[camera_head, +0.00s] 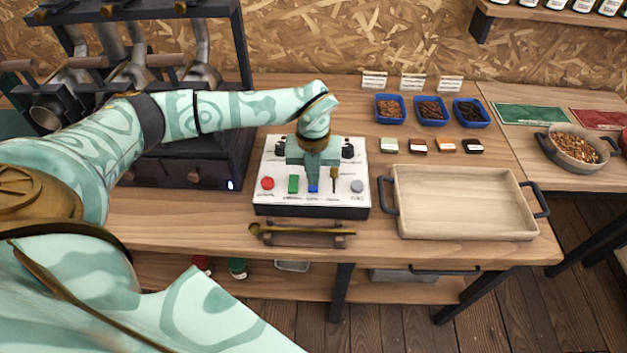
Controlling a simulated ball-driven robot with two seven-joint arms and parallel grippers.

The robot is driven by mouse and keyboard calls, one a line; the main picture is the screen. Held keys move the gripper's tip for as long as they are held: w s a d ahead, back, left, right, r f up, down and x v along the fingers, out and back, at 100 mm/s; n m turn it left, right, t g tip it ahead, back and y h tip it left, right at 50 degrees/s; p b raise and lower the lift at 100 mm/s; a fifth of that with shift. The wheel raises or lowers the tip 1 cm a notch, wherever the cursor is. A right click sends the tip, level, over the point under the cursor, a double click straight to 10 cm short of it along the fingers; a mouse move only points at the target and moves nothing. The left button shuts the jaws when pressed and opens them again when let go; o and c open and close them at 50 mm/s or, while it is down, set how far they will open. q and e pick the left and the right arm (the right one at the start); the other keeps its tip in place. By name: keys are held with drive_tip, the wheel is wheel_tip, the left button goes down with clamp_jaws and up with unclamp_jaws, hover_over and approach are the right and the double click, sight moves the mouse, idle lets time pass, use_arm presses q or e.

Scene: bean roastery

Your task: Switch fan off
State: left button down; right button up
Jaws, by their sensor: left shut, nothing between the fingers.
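A white-topped control box (350,205) with dark sides sits on the bench near the middle. Along its front edge are a red round button (267,183), a green switch (293,184), a blue switch (313,188), a small upright lever (334,179) and a grey round button (357,186). A black knob (348,151) shows farther back. The labels are too small to read, so I cannot tell which control is the fan's. My left gripper (313,180) is shut and empty, pointing down over the blue switch; contact is unclear. My right gripper is not in view.
A wooden tray (465,202) with dark handles stands right of the box. Blue bean dishes (431,110) stand behind. A dark roaster (200,150) stands left, behind my left arm.

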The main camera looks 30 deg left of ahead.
sight(313, 188)
use_arm(q)
drive_tip(key=shift+f+b, duration=0.45)
drive_tip(key=shift+f, duration=0.55)
idle(0.3)
drive_tip(key=shift+r, duration=0.1)
wheel_tip(313, 188, up, 7)
drive_tip(key=p, duration=0.6)
idle(0.4)
